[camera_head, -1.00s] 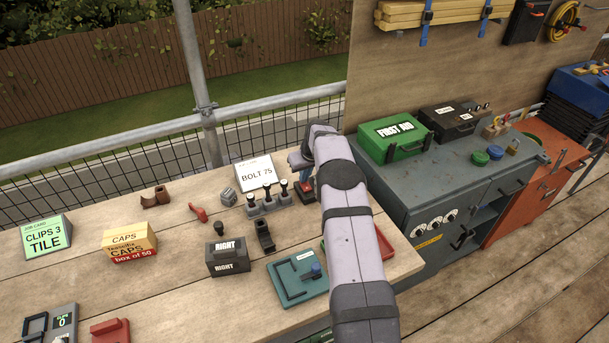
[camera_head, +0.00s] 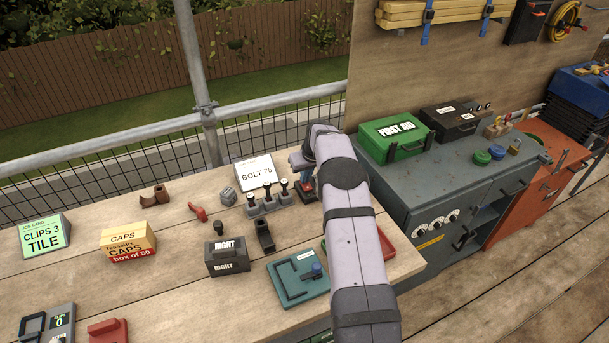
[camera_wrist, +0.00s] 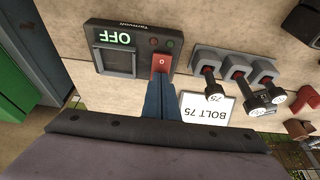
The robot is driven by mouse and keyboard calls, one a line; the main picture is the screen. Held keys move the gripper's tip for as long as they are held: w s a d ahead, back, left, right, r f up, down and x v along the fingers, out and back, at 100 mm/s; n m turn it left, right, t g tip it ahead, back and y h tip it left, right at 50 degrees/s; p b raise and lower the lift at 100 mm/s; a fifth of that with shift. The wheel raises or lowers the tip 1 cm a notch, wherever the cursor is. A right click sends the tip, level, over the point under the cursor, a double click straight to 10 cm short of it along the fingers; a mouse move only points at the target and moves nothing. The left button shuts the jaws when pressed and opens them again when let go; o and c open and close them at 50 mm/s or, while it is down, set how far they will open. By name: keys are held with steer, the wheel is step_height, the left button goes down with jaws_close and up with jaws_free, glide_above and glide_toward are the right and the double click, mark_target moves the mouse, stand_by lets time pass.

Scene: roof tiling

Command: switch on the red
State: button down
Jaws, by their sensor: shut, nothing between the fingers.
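The switch box (camera_wrist: 122,62) is dark, with a square panel, a green word OFF that reads upside down in the wrist view, and two small lamps, one reddish and one green. Its red rocker (camera_wrist: 161,63) bears a pale 0. My gripper (camera_wrist: 160,84) is shut and empty, its blue fingertips right at the rocker's near edge; whether they touch it I cannot tell. In the head view the gripper (camera_head: 308,175) points down over the box's red part (camera_head: 306,188), and my arm hides some of the box.
Three levers on grey bases (camera_head: 268,201) stand just left of the switch box, with the BOLT 75 card (camera_head: 255,173) behind them. A teal tray (camera_head: 298,279) and a black RIGHT box (camera_head: 227,257) lie nearer. The grey cabinet (camera_head: 446,180) stands right.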

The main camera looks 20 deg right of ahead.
mark_target(308, 188)
steer(key=shift+s+f, duration=0.25)
steer(key=shift+s, duration=0.3)
steer(key=r+p, duration=0.2)
steer(key=r, duration=0.3)
steer(key=shift+s+r+p, duration=0.1)
steer(key=shift+s+p, duration=0.2)
steer(key=shift+p, duration=0.1)
steer(key=shift+s+r+b, duration=0.15)
steer(key=shift+s+b, duration=0.05)
steer(key=shift+b, duration=0.6)
steer(key=b+v, duration=0.2)
steer(key=v, duration=0.6)
steer(key=shift+r+b, duration=0.35)
steer(key=shift+b, duration=0.05)
steer(key=shift+f+b, duration=0.1)
steer(key=shift+b, duration=0.2)
steer(key=shift+w+r+b, duration=0.25)
steer(key=shift+w+b, duration=0.3)
steer(key=shift+b, duration=0.45)
